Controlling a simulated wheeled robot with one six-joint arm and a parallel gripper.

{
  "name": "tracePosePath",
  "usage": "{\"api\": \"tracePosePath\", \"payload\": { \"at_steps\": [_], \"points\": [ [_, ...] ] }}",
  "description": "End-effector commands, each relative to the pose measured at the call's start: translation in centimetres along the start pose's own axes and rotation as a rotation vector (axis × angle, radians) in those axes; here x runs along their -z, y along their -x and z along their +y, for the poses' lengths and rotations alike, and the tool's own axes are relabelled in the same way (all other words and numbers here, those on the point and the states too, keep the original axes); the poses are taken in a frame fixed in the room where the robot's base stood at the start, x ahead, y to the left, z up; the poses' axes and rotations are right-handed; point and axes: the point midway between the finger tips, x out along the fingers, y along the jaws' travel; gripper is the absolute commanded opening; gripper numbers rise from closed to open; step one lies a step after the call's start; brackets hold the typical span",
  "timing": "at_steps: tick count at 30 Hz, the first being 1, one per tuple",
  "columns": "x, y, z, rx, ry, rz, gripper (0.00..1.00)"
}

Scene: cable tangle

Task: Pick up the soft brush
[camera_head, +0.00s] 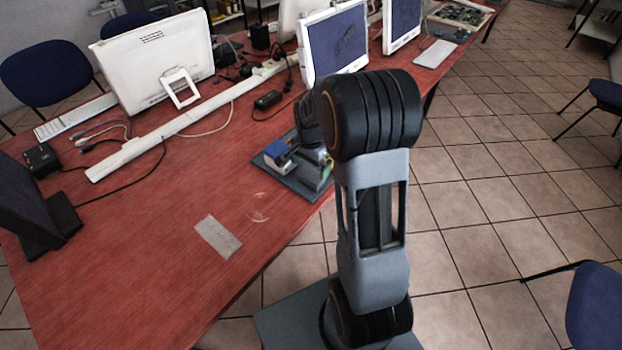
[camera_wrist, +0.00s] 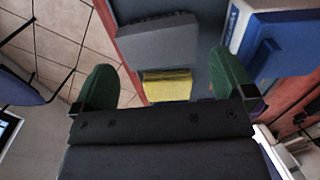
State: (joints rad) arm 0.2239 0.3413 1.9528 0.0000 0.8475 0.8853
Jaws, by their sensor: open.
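My gripper (camera_wrist: 163,64) is open in the wrist view, with green fingertips spread apart and nothing held. Between and just beyond the fingers is a yellow, finely ribbed piece (camera_wrist: 167,86) below a dark grey block (camera_wrist: 158,44). The yellow piece looks like bristles and may be the soft brush, but I cannot tell for sure, nor whether it joins the grey block. Both appear to be at a dark grey tray (camera_head: 265,164) on the red table's edge. In the head view my arm hides part of the tray and the gripper's fingertips.
A blue and white box (camera_wrist: 262,42) stands close to the right finger; a blue item also sits on the tray in the head view (camera_head: 277,150). A monitor (camera_head: 336,42) stands behind the tray. The red table (camera_head: 130,265) is mostly clear at front left.

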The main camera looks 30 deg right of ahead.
Motion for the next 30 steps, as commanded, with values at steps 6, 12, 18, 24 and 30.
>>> {"api": "tracePosePath", "payload": {
  "at_steps": [6, 12, 18, 24, 30],
  "points": [
    [0.0, -1.6, 0.1, -0.002, 0.001, -0.002, 1.0],
    [0.1, -4.3, 0.1, -0.002, 0.002, -0.002, 1.0],
    [0.1, -5.5, 0.1, 0.0, 0.002, 0.0, 1.0],
    [0.1, -5.5, 0.1, 0.0, 0.002, 0.0, 1.0],
    [0.1, -5.5, 0.1, 0.0, 0.002, 0.0, 0.83]
  ]
}}
